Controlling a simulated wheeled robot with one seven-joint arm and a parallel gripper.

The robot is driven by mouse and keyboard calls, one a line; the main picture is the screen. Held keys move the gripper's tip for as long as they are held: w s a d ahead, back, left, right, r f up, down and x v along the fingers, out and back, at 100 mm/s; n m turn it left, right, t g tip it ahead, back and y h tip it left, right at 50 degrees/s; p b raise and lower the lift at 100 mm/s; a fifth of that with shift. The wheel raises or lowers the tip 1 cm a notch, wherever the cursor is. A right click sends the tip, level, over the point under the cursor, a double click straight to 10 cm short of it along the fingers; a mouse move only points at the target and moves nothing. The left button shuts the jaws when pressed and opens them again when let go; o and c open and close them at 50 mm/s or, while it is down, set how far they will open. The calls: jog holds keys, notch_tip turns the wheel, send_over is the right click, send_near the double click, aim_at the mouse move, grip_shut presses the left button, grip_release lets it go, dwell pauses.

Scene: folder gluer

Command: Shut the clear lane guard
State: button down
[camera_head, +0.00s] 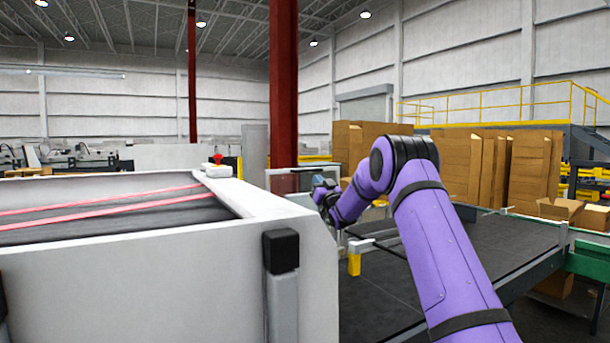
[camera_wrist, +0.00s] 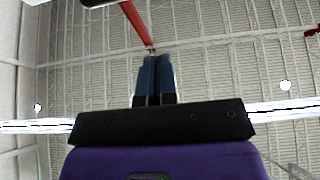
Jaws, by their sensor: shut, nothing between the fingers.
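My gripper (camera_wrist: 155,58) is shut, its two blue fingers side by side with nothing between them. In the wrist view it points up toward the ceiling. In the head view my gripper (camera_head: 322,188) is small and partly hidden, at the end of my purple arm, just beyond the white machine's right side. A see-through panel (camera_head: 288,181) stands left of it, with the red column showing through; it may be the clear lane guard, but its edges and hinge are too faint to tell its angle. I cannot tell whether the gripper touches it.
The white machine housing (camera_head: 160,280) with red belts (camera_head: 120,205) fills the left. A dark conveyor bed (camera_head: 375,290) lies under my arm, with a yellow block (camera_head: 354,263) on it. Stacked cardboard (camera_head: 490,165) stands behind. A red column (camera_head: 283,80) rises at the middle.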

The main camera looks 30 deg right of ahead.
jog(key=w+r, duration=0.2)
jog(key=w, duration=0.7)
jog(key=shift+a, duration=0.1)
jog(key=shift+r, duration=0.1)
